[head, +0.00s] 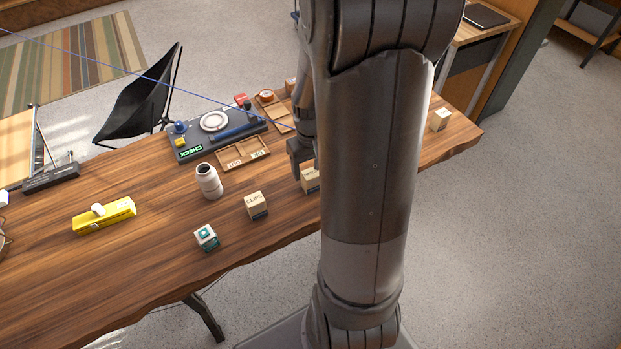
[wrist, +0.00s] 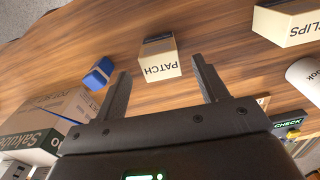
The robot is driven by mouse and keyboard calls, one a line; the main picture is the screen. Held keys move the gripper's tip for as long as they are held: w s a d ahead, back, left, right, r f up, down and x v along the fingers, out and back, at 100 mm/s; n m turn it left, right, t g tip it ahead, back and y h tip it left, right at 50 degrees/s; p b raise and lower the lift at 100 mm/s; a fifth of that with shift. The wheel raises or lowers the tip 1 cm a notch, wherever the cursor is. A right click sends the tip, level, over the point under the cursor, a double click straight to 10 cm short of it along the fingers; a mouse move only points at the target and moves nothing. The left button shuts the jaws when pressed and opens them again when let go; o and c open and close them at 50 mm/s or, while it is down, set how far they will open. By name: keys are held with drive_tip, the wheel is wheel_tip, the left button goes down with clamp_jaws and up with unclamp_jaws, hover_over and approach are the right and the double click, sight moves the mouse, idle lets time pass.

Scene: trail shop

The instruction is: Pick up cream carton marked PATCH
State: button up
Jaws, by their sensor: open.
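The cream carton marked PATCH (wrist: 161,67) stands on the wooden table, with a dark strip along its far edge in the wrist view. It lies ahead of my gripper (wrist: 161,70), lined up between the two fingers. My gripper is open and holds nothing. In the head view the carton (head: 310,180) is partly hidden behind my arm, and my gripper (head: 303,168) is close beside and above it. I cannot tell whether the fingertips reach past its near face.
A similar cream carton marked CLIPS (head: 256,204) stands to its left in the head view. Nearby are a white jar (head: 209,181), a small teal-and-white box (head: 206,237) and a wooden tray (head: 243,153). A blue object (wrist: 99,74) lies near the left finger in the wrist view.

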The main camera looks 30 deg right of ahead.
sight(310, 180)
drive_tip(key=shift+w+f, duration=0.15)
drive_tip(key=shift+f, duration=2.9)
drive_tip(key=c, duration=1.1)
